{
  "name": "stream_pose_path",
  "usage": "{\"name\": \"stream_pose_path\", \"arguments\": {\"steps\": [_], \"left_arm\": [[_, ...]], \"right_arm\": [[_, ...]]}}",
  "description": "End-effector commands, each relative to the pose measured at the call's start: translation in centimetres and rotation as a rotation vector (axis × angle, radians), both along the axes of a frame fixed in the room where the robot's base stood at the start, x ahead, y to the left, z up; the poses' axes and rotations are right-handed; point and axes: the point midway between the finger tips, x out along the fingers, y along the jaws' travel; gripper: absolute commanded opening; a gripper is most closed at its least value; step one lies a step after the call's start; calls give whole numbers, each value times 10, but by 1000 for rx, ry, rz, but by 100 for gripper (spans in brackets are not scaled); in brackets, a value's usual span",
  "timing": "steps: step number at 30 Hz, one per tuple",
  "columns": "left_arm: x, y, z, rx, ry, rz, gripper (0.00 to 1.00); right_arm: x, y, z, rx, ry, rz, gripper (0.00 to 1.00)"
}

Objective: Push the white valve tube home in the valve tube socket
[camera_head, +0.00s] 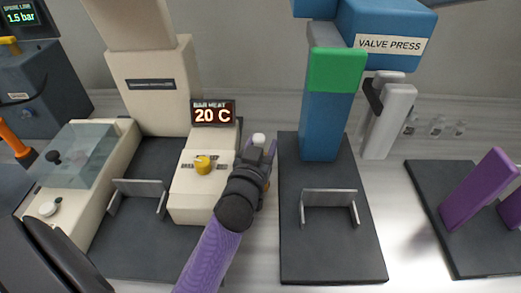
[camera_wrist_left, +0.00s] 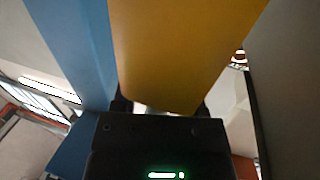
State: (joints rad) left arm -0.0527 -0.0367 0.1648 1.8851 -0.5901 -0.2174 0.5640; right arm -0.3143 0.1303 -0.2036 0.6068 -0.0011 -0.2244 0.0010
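My left gripper (camera_head: 261,152) is at the end of a purple arm, in the gap between the cream heater and the dark base of the valve press. A small white rounded piece (camera_head: 258,139) shows at its fingertips. I cannot tell whether it is the valve tube, or whether the fingers hold it. In the left wrist view a large yellow-orange surface (camera_wrist_left: 185,50) fills the middle, beside a blue surface (camera_wrist_left: 75,50) on the left. The fingertips are not clear there. I cannot make out the valve tube socket for certain. My right gripper is not in view.
The cream heater with a "20 C" display (camera_head: 213,114) and yellow knob (camera_head: 203,164) stands left of the gripper. The blue valve press (camera_head: 329,120) with a green top stands right. Small clear pieces (camera_head: 436,127) stand behind a dark plate (camera_head: 438,215) with purple blocks.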

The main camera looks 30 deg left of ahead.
Motion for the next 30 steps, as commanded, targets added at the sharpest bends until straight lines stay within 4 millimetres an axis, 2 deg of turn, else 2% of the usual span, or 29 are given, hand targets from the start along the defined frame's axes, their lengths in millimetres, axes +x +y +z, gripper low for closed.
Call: {"name": "stream_pose_path", "arguments": {"steps": [1,7,20,23,26,30], "left_arm": [[0,0,0,0,0,0,42],[0,0,0,0,0,0,0],[0,0,4,1,-2,0,0],[0,0,27,2,-7,-1,0],[0,0,58,3,-9,-2,0],[0,0,89,2,-6,-1,0]], "right_arm": [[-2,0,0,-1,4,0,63],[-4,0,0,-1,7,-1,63],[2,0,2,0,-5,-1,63],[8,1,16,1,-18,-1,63],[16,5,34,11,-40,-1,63],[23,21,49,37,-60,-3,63]]}}
